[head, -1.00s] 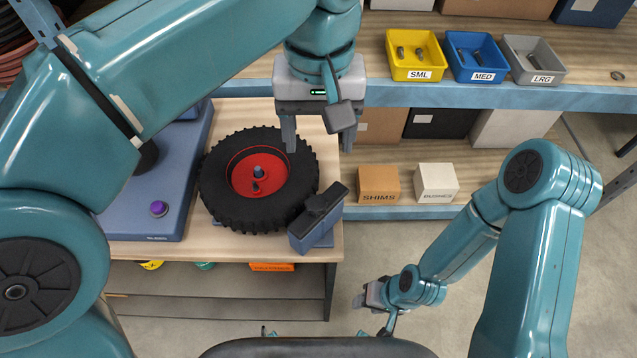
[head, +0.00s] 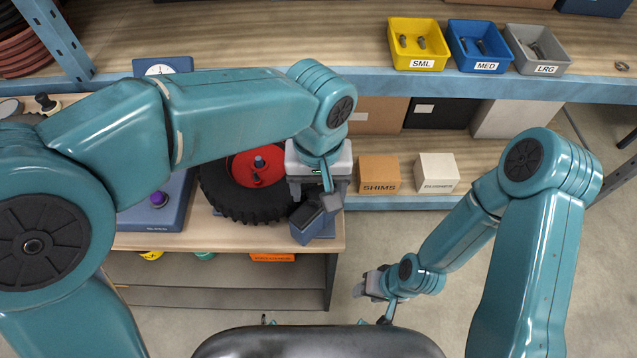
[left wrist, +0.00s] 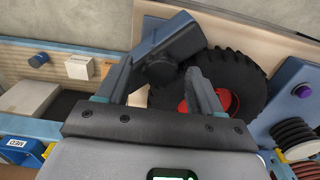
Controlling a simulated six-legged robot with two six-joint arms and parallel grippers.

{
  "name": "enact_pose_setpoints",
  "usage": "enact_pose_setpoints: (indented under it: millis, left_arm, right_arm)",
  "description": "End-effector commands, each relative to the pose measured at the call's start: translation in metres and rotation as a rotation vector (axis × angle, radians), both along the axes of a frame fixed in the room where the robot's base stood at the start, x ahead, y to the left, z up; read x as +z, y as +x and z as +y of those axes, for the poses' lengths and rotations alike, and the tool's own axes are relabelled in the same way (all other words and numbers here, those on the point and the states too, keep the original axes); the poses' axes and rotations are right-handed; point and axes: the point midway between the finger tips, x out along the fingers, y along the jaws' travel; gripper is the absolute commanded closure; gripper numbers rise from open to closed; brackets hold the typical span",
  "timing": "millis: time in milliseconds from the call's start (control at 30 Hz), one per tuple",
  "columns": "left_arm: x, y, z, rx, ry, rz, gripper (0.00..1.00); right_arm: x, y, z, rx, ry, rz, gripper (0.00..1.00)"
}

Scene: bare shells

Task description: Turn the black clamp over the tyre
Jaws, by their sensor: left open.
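The black clamp (head: 305,214) sits on a blue block (head: 316,231) at the right front of the tyre (head: 240,206). The tyre lies flat on the bench with a red hub. My left gripper (head: 318,192) is open just above the clamp and partly hides it. In the left wrist view the black clamp (left wrist: 172,50) shows between and beyond the open fingers, with the tyre (left wrist: 232,72) beside it. I cannot tell whether the fingers touch the clamp. My right gripper (head: 372,284) hangs away from the bench at lower right; its jaws are too small to read.
A blue base unit with a purple knob (head: 158,199) stands left of the tyre. Shelves behind hold a yellow bin (head: 417,45), a blue bin (head: 480,47), a grey bin (head: 538,50) and the shims box (head: 379,174). Floor right of the bench is clear.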

Motion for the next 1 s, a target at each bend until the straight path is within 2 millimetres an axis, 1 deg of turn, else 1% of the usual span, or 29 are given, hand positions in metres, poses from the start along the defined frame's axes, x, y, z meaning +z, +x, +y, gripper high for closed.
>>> enact_pose_setpoints:
  millis: [233,267,300,367,400,433,467,767,1000]
  left_arm:
    - [-0.0019,0.0010,0.0001,0.001,0.000,0.000,0.34]
    - [-0.0018,0.0010,0.0000,0.001,0.000,0.000,0.37]
    - [-0.0018,0.0009,0.0000,0.001,0.000,0.000,0.50]
    - [-0.0017,0.0008,0.0000,0.001,0.000,0.001,0.69]
    - [-0.0016,0.0008,-0.0001,0.001,-0.001,0.000,0.82]
    - [-0.0016,0.0008,-0.0001,0.001,-0.001,0.000,0.92]
    - [-0.0015,0.0009,-0.0002,0.001,-0.001,0.000,1.00]
    - [-0.0020,0.0017,0.0001,0.029,-0.001,-0.003,1.00]
    - [-0.0028,0.0024,0.0000,0.155,-0.002,-0.006,1.00]
  right_arm:
    - [-0.0001,0.0002,0.0000,0.000,0.000,0.000,0.57]
    - [-0.0001,0.0002,0.0000,0.000,0.000,0.000,0.57]
    - [-0.0001,0.0002,0.0000,0.000,0.000,0.000,0.57]
    - [-0.0001,0.0001,0.0000,0.000,0.000,0.000,0.57]
    - [-0.0001,0.0001,0.0000,0.000,0.000,0.000,0.57]
    - [-0.0001,0.0001,0.0000,0.000,0.000,0.000,0.57]
    - [-0.0001,0.0001,0.0000,0.000,0.000,0.000,0.57]
    - [-0.0021,0.0002,0.0001,0.000,0.000,0.000,0.57]
    - [-0.0088,0.0002,0.0001,0.000,0.000,0.000,0.57]
